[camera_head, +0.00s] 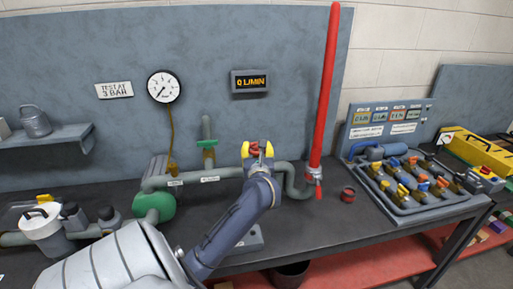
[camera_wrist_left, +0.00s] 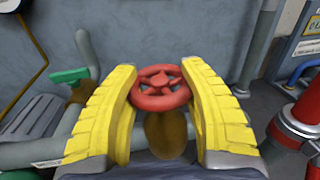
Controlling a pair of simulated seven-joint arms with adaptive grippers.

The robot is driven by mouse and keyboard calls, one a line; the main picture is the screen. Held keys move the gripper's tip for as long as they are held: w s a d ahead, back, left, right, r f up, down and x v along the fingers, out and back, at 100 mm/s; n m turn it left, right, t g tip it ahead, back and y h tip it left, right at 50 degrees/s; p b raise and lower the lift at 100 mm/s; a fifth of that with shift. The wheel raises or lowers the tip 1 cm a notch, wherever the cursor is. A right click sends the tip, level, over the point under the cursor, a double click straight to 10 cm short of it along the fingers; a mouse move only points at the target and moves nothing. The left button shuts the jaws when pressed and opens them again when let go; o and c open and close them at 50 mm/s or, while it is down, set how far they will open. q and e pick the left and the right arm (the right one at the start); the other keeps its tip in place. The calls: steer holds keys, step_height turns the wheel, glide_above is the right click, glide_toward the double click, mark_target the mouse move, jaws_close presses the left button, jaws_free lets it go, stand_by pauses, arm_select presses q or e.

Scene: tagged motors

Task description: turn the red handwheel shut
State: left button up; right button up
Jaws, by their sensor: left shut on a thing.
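The red handwheel (camera_wrist_left: 160,101) sits in the middle of the left wrist view, on a brass-coloured stem above the grey pipe. My left gripper (camera_head: 258,150) reaches over the bench to the pipe. In the left wrist view its two yellow ribbed fingers (camera_wrist_left: 160,95) stand on either side of the wheel and close on its rim. In the head view the wheel is mostly hidden between the fingers; only a bit of red shows. My right gripper is in neither view.
A tall red pipe (camera_head: 328,90) rises just right of the gripper. A green-handled valve (camera_head: 207,144) and green pump (camera_head: 154,205) stand left. A display (camera_head: 250,81) reads 0 L/MIN beside a round gauge (camera_head: 163,87). A small red cup (camera_head: 348,194) and a tray of valves (camera_head: 415,185) lie right.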

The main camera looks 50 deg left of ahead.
arm_select(q)
steer(key=m+t+h, duration=0.4)
steer(key=h, duration=0.1)
steer(key=shift+r+t, duration=0.25)
steer(key=shift+t, duration=0.05)
steer(key=shift+r+m+t+h, duration=0.1)
steer(key=shift+m+t+h, duration=0.9)
steer(key=shift+m+h, duration=0.8)
steer(key=shift+c, duration=0.2)
steer(key=shift+r+h, duration=0.1)
steer(key=shift+h, duration=0.4)
steer(key=o, duration=1.2)
steer(key=shift+o, duration=0.3)
steer(key=shift+s+d+f, duration=0.4)
steer(key=shift+d+f, duration=0.05)
steer(key=o, duration=0.5)
steer(key=v, duration=0.3)
steer(key=a+v, duration=0.1)
steer(key=v, duration=0.1)
steer(key=shift+s+d+r, duration=0.1)
steer(key=shift+s+r, duration=0.05)
steer(key=shift+s, duration=0.3)
glide_toward(249, 152)
steer(key=shift+w, duration=0.9)
